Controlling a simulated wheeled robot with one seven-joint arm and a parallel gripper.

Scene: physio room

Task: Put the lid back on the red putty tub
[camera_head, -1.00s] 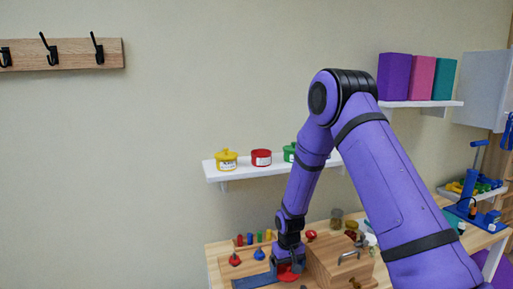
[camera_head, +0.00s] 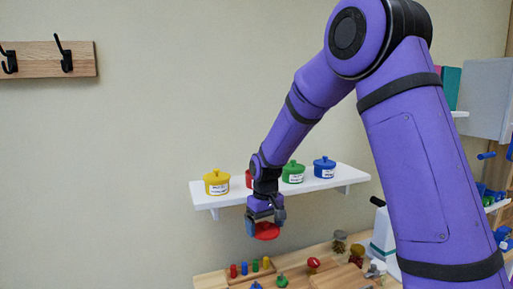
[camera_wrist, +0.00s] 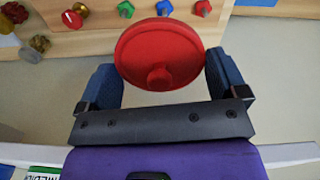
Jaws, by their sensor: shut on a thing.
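A red lid with a round knob (camera_head: 267,231) is held between the blue fingers of my gripper (camera_head: 264,220). In the wrist view the red lid (camera_wrist: 158,45) sits between the fingertips (camera_wrist: 163,72), its knob towards the palm. The gripper hangs just in front of and below the wall shelf's front edge. The red tub (camera_head: 249,179) stands on the white shelf (camera_head: 320,187), mostly hidden behind my wrist. Its top cannot be seen clearly.
A yellow tub (camera_head: 216,183) stands left of the red one; a green tub (camera_head: 293,173) and a blue tub (camera_head: 324,168) stand to its right, all lidded. Below is a wooden table (camera_head: 215,281) with coloured pegs (camera_head: 245,268) and knobs.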

